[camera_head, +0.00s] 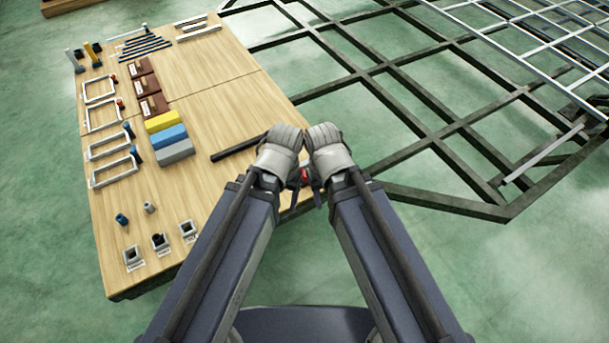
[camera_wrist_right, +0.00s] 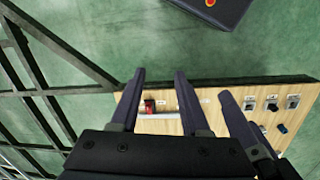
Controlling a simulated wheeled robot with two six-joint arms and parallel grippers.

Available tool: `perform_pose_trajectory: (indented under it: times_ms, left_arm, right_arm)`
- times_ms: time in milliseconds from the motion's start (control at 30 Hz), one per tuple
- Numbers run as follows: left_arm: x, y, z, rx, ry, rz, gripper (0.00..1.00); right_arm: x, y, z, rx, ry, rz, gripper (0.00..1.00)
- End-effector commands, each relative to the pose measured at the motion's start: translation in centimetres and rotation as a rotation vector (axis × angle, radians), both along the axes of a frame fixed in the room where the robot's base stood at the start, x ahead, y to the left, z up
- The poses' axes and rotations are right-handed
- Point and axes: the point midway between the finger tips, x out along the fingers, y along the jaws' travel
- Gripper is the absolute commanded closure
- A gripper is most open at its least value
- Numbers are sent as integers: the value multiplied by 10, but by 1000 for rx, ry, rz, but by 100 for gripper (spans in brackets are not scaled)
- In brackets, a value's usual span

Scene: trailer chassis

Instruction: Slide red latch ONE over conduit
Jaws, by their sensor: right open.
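A small red part, likely red latch ONE (camera_head: 304,175), shows near the table's front edge, below the two wrists. In the right wrist view a red piece (camera_wrist_right: 150,107) lies over the table between dark fingers. My right gripper (camera_head: 308,191) is open around or just above the red part; whether it touches is unclear. Its dark fingers also show in the right wrist view (camera_wrist_right: 160,85). A black bar, perhaps the conduit (camera_head: 235,149), runs across the table to under my left wrist, which hides its end. My left gripper (camera_head: 281,142) sits close beside the right; its fingers are mostly hidden.
The wooden table (camera_head: 225,85) carries white frames (camera_head: 110,145), yellow (camera_head: 164,121) and blue (camera_head: 167,138) blocks, and several small sockets (camera_head: 160,242) on its left side. A dark steel chassis (camera_head: 440,90) stands behind and right.

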Motion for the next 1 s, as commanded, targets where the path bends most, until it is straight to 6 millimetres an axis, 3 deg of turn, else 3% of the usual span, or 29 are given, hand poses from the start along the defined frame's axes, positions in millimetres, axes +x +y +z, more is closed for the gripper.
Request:
perform_pose_trajectory:
  times_ms: [167, 400, 1000]
  left_arm:
    - [0, 0, -21, 0, 0, 0, 27]
    - [0, 0, -83, 1, -1, -2, 27]
    - [1, 0, -235, 1, -3, -5, 27]
  right_arm:
    - [6, 2, -21, 34, -10, -27, 76]
    - [29, 10, -84, 174, -57, -143, 100]
    - [106, 15, -211, 568, -193, -516, 100]
